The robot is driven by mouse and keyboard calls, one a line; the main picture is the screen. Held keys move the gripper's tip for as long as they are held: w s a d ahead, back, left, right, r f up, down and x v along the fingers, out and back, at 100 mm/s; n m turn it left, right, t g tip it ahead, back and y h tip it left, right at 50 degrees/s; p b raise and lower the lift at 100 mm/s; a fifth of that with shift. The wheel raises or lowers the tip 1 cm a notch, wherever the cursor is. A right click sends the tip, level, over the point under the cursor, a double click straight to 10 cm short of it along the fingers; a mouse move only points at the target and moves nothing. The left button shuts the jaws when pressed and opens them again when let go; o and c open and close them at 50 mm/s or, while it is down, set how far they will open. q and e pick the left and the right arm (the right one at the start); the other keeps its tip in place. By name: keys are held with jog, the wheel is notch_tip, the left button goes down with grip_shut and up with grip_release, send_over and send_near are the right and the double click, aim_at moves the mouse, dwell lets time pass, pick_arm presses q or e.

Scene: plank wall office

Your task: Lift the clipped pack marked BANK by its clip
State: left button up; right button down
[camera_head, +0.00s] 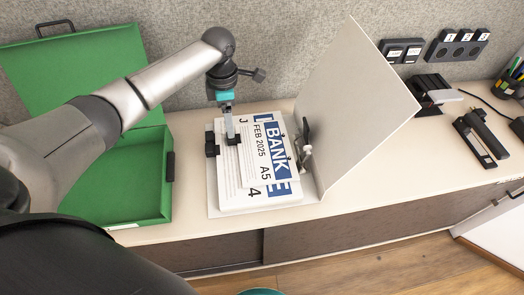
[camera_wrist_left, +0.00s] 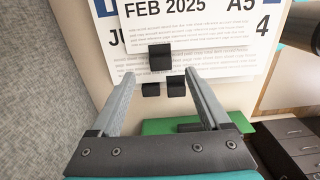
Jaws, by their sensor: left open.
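The clipped pack marked BANK (camera_head: 277,150) lies flat in an open white lever-arch file (camera_head: 211,196), its print turned sideways in the head view. A sheet reading FEB 2025 lies on it; it also shows in the left wrist view (camera_wrist_left: 205,35). A black clip (camera_head: 211,147) grips the pack's left edge; its black parts show in the left wrist view (camera_wrist_left: 160,58). My left gripper (camera_head: 230,138) is open above this edge. In the left wrist view its fingers (camera_wrist_left: 160,78) stand either side of the clip, with gaps visible. My right gripper is not in view.
An open green box (camera_head: 120,218) stands left of the file. The file's raised cover (camera_head: 350,110) stands to the right. A hole punch (camera_head: 432,92), a black stapler (camera_head: 480,138) and a pen holder (camera_head: 510,82) are farther right. Bare worktop (camera_head: 385,165) lies between.

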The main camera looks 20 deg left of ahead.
pick_arm(q)
jog(key=shift+f, duration=0.65)
notch_tip(320, 180, down, 5)
jog(key=shift+s+a+b, duration=0.1)
jog(key=shift+b, duration=1.05)
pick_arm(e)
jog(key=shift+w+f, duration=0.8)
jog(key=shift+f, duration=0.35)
pick_arm(q)
grip_shut()
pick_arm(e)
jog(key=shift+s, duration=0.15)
pick_arm(q)
jog(key=shift+r, duration=0.1)
